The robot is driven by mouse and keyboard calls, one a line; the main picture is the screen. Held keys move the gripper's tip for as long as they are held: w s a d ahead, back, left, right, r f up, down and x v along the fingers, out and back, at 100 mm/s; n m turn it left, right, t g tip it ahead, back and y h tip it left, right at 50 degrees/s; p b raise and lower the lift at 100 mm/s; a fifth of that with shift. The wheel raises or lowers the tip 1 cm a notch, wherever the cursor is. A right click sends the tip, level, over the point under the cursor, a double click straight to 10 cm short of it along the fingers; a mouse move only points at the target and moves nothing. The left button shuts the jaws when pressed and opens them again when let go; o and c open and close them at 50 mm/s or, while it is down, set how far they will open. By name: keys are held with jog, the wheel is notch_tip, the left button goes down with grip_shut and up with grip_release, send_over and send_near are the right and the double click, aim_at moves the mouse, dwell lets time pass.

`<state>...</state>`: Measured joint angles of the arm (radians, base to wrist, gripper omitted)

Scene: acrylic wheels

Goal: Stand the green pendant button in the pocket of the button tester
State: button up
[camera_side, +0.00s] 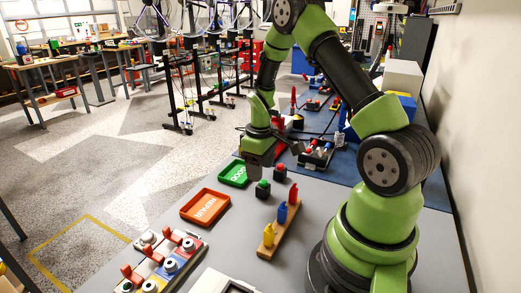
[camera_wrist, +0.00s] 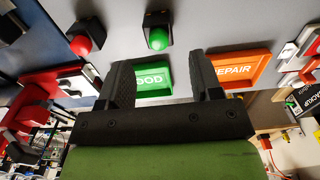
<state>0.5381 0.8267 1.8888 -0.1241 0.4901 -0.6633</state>
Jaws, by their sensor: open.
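The green pendant button (camera_side: 263,185) has a green cap on a black body and stands upright on the grey table. In the wrist view the green button (camera_wrist: 157,38) shows beyond the fingertips, roughly centred between them. My gripper (camera_side: 262,162) is above the table, behind the green button and apart from it. In the wrist view my gripper (camera_wrist: 160,65) is open, with nothing between its fingers. I cannot tell for certain which fixture is the button tester; a pale device with a dark opening (camera_side: 226,283) is cut off at the bottom edge.
A red button (camera_side: 280,171) stands close by the green one. A green GOOD tray (camera_side: 233,174) and an orange REPAIR tray (camera_side: 205,207) lie to the left. A wooden stand with coloured pegs (camera_side: 272,243) is in front. A multicoloured fixture (camera_side: 165,262) stands lower left.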

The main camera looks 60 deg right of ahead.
notch_tip(320, 180, up, 5)
jog(key=shift+r, duration=0.2)
jog(key=s+a+r+m+t, duration=0.1)
jog(key=s+a+r+t, duration=0.1)
jog(key=a+r, duration=0.55)
jog(key=s+a+r+m+t, duration=0.25)
jog(key=a+r, duration=0.35)
jog(key=r, duration=0.3)
jog(key=s+a+r+t+y, duration=0.2)
jog(key=s+a, duration=0.3)
jog(key=s, duration=0.3)
jog(key=shift+a+r+t, duration=0.15)
jog(key=shift+r+t, duration=0.15)
jog(key=shift+t, duration=0.05)
jog(key=shift+o, duration=0.5)
jog(key=shift+m, duration=0.25)
